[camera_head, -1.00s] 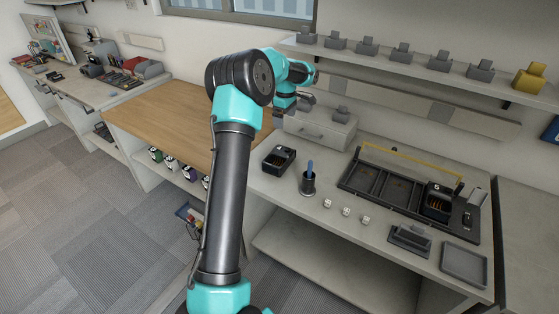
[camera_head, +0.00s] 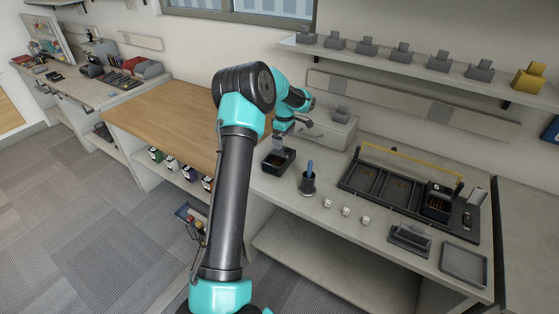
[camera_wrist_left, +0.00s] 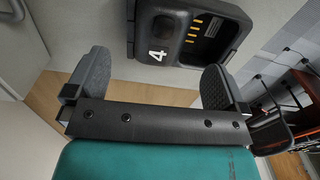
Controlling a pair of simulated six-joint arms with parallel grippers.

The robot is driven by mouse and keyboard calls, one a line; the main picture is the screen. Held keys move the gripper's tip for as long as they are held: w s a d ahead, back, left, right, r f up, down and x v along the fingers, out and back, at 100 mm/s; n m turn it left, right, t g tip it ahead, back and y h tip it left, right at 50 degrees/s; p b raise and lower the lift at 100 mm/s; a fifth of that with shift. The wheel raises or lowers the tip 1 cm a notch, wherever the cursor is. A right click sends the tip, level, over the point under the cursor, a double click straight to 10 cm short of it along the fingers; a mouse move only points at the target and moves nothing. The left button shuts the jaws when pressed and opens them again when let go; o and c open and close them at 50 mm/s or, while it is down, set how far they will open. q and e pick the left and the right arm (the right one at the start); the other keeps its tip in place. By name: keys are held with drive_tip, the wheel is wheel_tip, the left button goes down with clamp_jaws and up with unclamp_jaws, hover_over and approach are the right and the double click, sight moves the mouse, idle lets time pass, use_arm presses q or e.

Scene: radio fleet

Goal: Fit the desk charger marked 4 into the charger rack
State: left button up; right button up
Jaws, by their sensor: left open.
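The desk charger marked 4 (camera_head: 279,163) is a black box with an open pocket. It sits on the grey counter left of the pen cup. In the left wrist view the charger (camera_wrist_left: 188,36) shows a white 4 and gold contacts in its pocket. My left gripper (camera_head: 281,145) hangs just above and behind it; in the wrist view its two fingers (camera_wrist_left: 155,85) are spread and empty, with the charger beyond their tips. The charger rack (camera_head: 380,187) is a dark tray with a yellow bar, at the right; another black charger (camera_head: 437,202) stands in its right part. My right gripper is not in view.
A pen cup (camera_head: 308,183) stands between charger and rack. Several small white dice-like pieces (camera_head: 346,211) lie before the rack. A dark stand (camera_head: 410,239) and a grey tray (camera_head: 463,263) are front right. A grey drawer box (camera_head: 322,131) stands behind the charger.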

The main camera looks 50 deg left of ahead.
sight(283, 152)
use_arm(q)
drive_tip(key=shift+f, duration=1.35)
drive_tip(key=shift+s+f, duration=0.2)
drive_tip(key=shift+f, duration=2.4)
drive_tip(key=shift+c, duration=0.2)
drive_tip(key=c, duration=1)
drive_tip(key=shift+o, duration=0.2)
drive_tip(key=shift+r, duration=0.15)
wheel_tip(283, 152, up, 10)
drive_tip(key=shift+f, duration=0.1)
